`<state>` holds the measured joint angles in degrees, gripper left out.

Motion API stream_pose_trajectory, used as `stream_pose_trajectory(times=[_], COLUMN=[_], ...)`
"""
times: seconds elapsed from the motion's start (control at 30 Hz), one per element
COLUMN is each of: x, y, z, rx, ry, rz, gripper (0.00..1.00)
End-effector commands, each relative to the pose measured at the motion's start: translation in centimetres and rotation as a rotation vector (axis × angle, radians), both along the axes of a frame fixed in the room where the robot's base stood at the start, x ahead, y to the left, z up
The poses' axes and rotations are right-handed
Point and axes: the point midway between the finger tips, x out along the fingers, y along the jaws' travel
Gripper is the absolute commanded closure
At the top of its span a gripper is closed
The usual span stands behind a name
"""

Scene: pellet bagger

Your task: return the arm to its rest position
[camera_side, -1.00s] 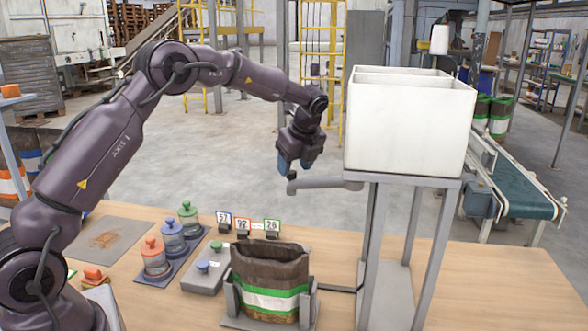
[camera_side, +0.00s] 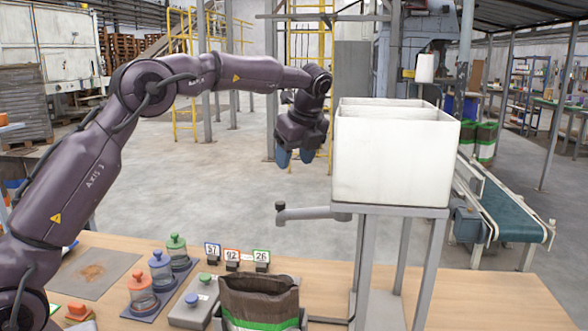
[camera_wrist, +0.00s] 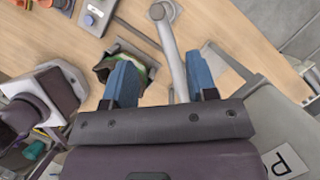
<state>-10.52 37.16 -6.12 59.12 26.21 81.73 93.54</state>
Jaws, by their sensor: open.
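My gripper (camera_side: 296,157) is raised in the air left of the white hopper bin (camera_side: 392,155), above a grey horizontal lever arm (camera_side: 312,213). Its blue fingers are apart with nothing between them, and they also show in the wrist view (camera_wrist: 162,85). In the wrist view the lever (camera_wrist: 170,50) passes below the fingers. My arm is stretched out from the left, with its forearm roughly level.
An open bag (camera_side: 258,300) with a green band stands in a holder on the table. A conveyor (camera_side: 510,215) is at the right. Air left of the hopper is clear.

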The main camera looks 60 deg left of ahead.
Motion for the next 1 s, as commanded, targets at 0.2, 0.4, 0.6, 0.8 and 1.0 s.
stream_pose_trajectory(times=[0.2, 0.4, 0.6, 0.8, 1.0], x=[0.0, 0.4, -2.1, -8.1, -16.1], y=[0.0, -0.3, -2.2, -5.5, -8.8], z=[0.0, -0.7, -3.2, -1.8, -0.4], rx=[0.0, -0.021, -0.102, -0.21, -0.348], ry=[-0.004, -0.09, -0.192, -0.348, -0.485], rz=[0.009, 0.167, 0.49, 0.866, 1.223], gripper=[0.48, 0.48, 0.48, 0.48, 0.48])
